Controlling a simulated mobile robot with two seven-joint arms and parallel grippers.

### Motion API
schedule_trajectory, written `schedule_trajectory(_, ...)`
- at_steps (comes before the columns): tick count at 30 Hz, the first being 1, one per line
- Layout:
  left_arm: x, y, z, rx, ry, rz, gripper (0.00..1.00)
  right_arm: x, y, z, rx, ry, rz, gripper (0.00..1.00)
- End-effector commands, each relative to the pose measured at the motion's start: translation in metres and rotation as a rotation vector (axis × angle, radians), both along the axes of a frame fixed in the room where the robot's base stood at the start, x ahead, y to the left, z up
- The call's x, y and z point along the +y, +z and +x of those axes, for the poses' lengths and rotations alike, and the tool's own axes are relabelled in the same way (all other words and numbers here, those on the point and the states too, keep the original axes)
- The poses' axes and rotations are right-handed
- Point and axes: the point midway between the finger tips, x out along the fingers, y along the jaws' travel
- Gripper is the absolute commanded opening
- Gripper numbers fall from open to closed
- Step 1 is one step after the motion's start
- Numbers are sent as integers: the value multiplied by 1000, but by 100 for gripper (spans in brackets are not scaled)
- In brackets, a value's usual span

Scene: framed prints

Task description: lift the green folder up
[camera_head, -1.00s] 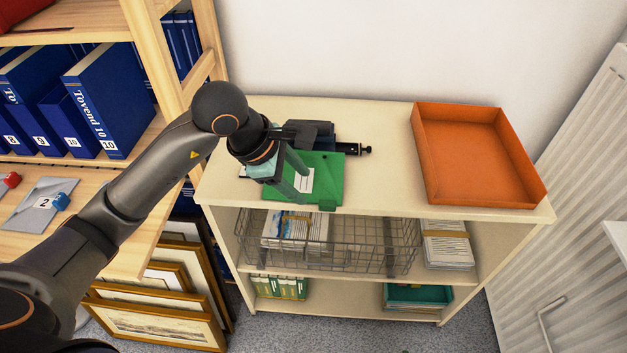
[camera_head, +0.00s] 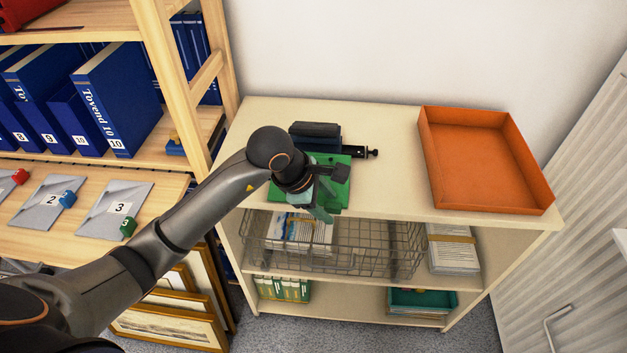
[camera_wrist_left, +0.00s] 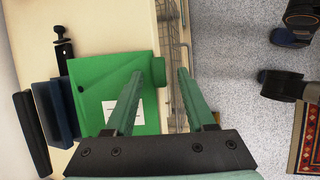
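The green folder (camera_head: 336,180) lies flat on the top of the beige shelf unit, partly hidden by my left gripper in the head view. In the left wrist view the green folder (camera_wrist_left: 112,85) shows a white label and a tab at its front edge. My left gripper (camera_head: 322,212) is over the folder's front edge. In the left wrist view its two fingers (camera_wrist_left: 170,72) are spread apart, one over the folder's tab side and one beyond the shelf edge. My right gripper is not in view.
A black and blue hole punch (camera_head: 318,140) sits just behind the folder. An orange tray (camera_head: 480,160) stands on the right of the shelf top (camera_head: 392,185). A wire basket (camera_head: 350,250) is below the front edge. Blue binders (camera_head: 115,100) stand at left.

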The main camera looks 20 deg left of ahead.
Motion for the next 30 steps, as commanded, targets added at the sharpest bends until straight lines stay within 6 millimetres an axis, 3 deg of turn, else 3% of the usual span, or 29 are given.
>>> schedule_trajectory(2, 0, 0, 0, 0, 0, 0, 46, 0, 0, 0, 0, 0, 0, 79)
schedule_trajectory(14, 0, 0, 0, 0, 1, 0, 1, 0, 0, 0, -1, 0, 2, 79)
schedule_trajectory(30, 0, 1, 0, -1, 0, -1, 0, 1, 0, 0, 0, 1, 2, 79)
